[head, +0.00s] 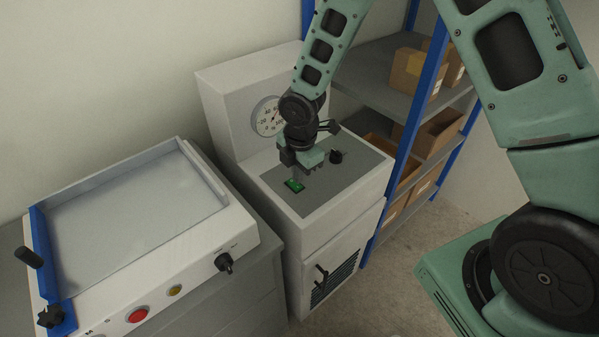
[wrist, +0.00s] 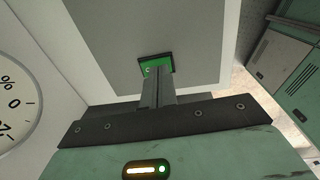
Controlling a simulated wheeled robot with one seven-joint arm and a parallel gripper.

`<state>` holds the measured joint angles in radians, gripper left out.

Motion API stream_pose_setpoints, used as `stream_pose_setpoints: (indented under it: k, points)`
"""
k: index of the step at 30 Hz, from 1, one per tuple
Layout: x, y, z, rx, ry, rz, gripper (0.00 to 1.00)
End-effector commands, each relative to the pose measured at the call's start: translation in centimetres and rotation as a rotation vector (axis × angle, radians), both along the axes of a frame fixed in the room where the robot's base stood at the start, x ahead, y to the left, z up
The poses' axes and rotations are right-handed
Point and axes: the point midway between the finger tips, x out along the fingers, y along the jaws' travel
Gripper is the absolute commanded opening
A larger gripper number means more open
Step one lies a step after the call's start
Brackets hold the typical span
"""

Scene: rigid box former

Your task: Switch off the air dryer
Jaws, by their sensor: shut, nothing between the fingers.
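The air dryer appears to be the white cabinet (head: 325,222) with a round dial gauge (head: 268,116) on its raised back and a grey top panel (head: 330,185). A green rocker switch (head: 294,185) sits on that panel, and it also shows in the wrist view (wrist: 150,66). My gripper (head: 298,175) is shut and empty, pointing down at the switch. In the wrist view the closed fingers (wrist: 154,90) overlap the near part of the switch; I cannot tell whether they touch it. Part of the switch is hidden behind the fingers.
A machine with a blue bar (head: 50,260), a red button (head: 138,314) and a black knob (head: 224,262) is at left. A blue-framed shelf (head: 415,110) with cardboard boxes stands close at right.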

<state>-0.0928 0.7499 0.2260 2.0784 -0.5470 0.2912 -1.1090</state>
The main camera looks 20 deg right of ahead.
Motion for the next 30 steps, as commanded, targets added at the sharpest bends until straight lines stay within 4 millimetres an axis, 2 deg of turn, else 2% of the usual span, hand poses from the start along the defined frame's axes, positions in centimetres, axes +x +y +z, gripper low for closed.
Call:
stream_pose_setpoints:
  k: [1, 5, 15, 21, 30]
  points:
    - [0.0, 0.3, 1.5, 0.000, -0.001, 0.001, 0.00]
    - [0.0, 1.0, 3.7, 0.001, -0.001, 0.000, 0.00]
    - [-0.8, 0.5, 10.2, 0.001, -0.004, -0.003, 0.00]
    - [-1.1, 0.5, 12.1, 0.000, -0.001, -0.002, 0.00]
    - [-1.2, 0.5, 12.4, 0.000, 0.001, -0.001, 0.00]
